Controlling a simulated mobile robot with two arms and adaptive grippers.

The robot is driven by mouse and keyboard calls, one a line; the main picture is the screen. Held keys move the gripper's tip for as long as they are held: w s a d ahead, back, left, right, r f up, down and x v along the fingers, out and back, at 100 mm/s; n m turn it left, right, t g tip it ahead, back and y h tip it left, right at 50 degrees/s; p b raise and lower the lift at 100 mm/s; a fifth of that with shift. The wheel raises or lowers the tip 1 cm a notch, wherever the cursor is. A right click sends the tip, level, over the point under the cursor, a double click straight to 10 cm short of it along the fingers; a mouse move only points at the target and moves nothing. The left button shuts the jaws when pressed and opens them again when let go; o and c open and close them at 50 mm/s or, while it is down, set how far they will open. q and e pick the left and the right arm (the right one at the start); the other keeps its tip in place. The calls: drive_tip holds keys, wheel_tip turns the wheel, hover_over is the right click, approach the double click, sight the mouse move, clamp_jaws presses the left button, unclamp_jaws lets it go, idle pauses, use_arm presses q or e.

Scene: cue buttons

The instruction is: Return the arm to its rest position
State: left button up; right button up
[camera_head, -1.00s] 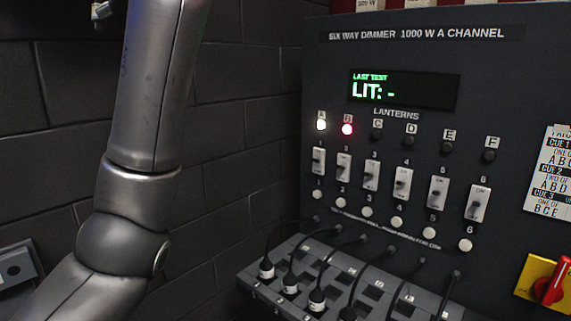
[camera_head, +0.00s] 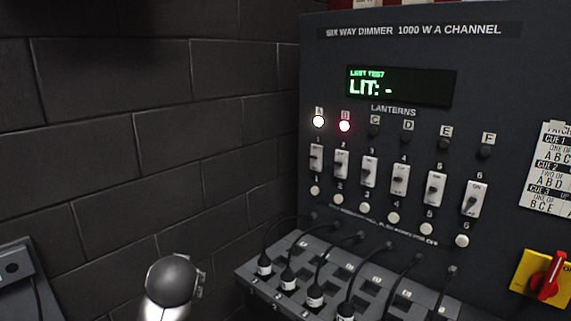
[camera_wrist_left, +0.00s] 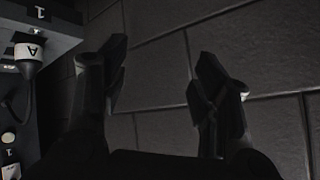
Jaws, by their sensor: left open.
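My left gripper (camera_wrist_left: 160,85) shows in the left wrist view with its two dark fingers spread apart. Nothing is between them, and the dark block wall lies behind. In the head view only a rounded grey part of my left arm (camera_head: 171,279) shows at the bottom, left of the dimmer panel (camera_head: 330,90). My right gripper is in neither view.
The dimmer panel has a display reading "LIT: -". Lanterns A (camera_head: 318,121) and B (camera_head: 344,126) are lit. A socket shelf (camera_head: 250,280) with several plugged cables juts out below. A red-handled switch (camera_head: 548,277) is at lower right. Open space lies before the block wall (camera_head: 130,130).

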use_arm(q)
drive_tip(key=s+f+m+g+h, duration=0.1)
drive_tip(key=s+f+g+h, duration=0.1)
drive_tip(key=s+f, duration=1.3)
drive_tip(key=s+d+f+g+h, duration=0.1)
drive_tip(key=s+f, duration=0.2)
drive_tip(key=s, duration=0.3)
drive_tip(key=s+d+f+m+g, duration=0.1)
drive_tip(key=s+f, duration=0.1)
drive_tip(key=s, duration=0.4)
drive_tip(key=s+d+f+g+h, duration=0.1)
drive_tip(key=s+f, duration=0.2)
drive_tip(key=s, duration=0.4)
wheel_tip(320, 180, down, 24)
drive_tip(key=f+g, duration=0.1)
drive_tip(key=g, duration=0.1)
drive_tip(key=s+a+f, duration=0.3)
drive_tip(key=s+f, duration=1.3)
drive_tip(key=s, duration=0.1)
drive_tip(key=shift+s+a+f+m+g, duration=0.15)
drive_tip(key=shift+s+f+m+g, duration=0.15)
drive_tip(key=shift+s+m+g, duration=0.1)
